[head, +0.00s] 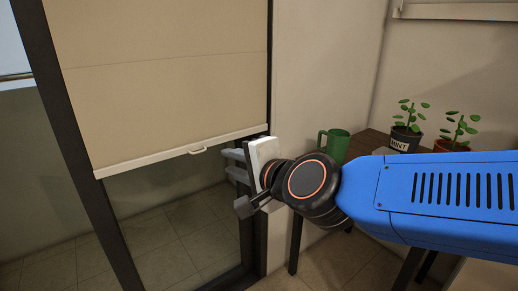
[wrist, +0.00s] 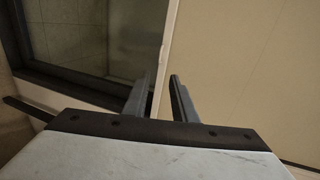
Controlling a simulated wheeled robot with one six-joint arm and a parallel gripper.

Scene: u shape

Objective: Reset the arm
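The blind's pale bottom rail (wrist: 166,60) shows behind the fingers there. I cannot tell whether a finger touches the rail or the frame. My arm reaches in from the right.
A green mug (head: 336,145) and two potted plants stand on a wooden table (head: 368,143) at the right, behind my arm. One pot (head: 405,138) is labelled MINT. The blind's small handle (head: 198,150) hangs at its bottom rail. Open tiled floor (head: 165,245) shows through the glass.

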